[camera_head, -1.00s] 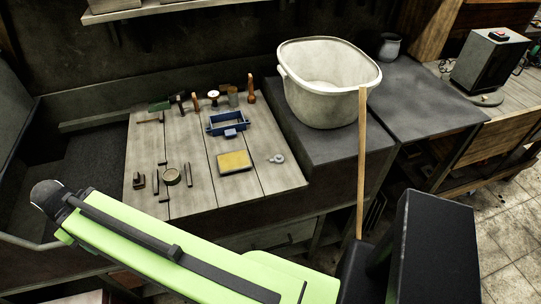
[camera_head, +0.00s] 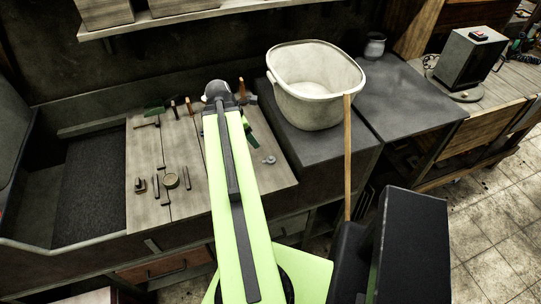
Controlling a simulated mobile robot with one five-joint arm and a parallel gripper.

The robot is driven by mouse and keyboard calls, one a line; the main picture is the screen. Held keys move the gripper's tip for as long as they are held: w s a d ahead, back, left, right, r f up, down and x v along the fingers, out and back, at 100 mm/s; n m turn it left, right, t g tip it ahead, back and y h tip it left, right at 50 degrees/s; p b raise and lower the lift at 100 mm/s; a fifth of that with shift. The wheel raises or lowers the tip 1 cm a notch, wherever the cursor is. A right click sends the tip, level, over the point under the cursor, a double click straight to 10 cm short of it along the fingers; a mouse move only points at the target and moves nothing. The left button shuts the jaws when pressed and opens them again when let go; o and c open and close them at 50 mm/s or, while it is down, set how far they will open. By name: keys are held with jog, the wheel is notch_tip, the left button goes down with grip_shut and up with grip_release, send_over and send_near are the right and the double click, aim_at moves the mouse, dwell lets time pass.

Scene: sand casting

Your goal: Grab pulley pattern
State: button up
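A small light grey round piece (camera_head: 269,160), which looks like the pulley pattern, lies on the right part of the plank worktop (camera_head: 145,213). A round brownish tin-like piece (camera_head: 171,181) lies on the left part, and I cannot be sure which of the two is the pattern. My green arm stretches over the middle of the worktop, its dark joint near the back edge. A short green link of mine shows just right of the upper arm, close behind the grey piece. My gripper is hidden by the arm, so its opening and contents do not show.
Several small hand tools (camera_head: 187,104) lie along the worktop's back. A white tub (camera_head: 311,108) stands on the dark block to the right, with a wooden handle (camera_head: 347,160) leaning on it. A shelf (camera_head: 170,21) hangs above the worktop. The dark bench at right is mostly clear.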

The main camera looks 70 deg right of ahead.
jog(key=b, duration=1.2)
send_over(269, 158)
jog(key=w+a, duration=0.1)
jog(key=a, duration=0.1)
notch_tip(269, 158, down, 12)
jog(key=shift+w+r, duration=0.1)
jog(key=shift+r, duration=0.15)
jog(key=b+x, duration=0.4)
jog(key=x, duration=0.1)
jog(key=shift+w+d+f+b, duration=0.15)
jog(key=shift+f+b, duration=0.05)
jog(key=shift+b, duration=0.1)
jog(key=shift+r, duration=0.2)
grip_shut()
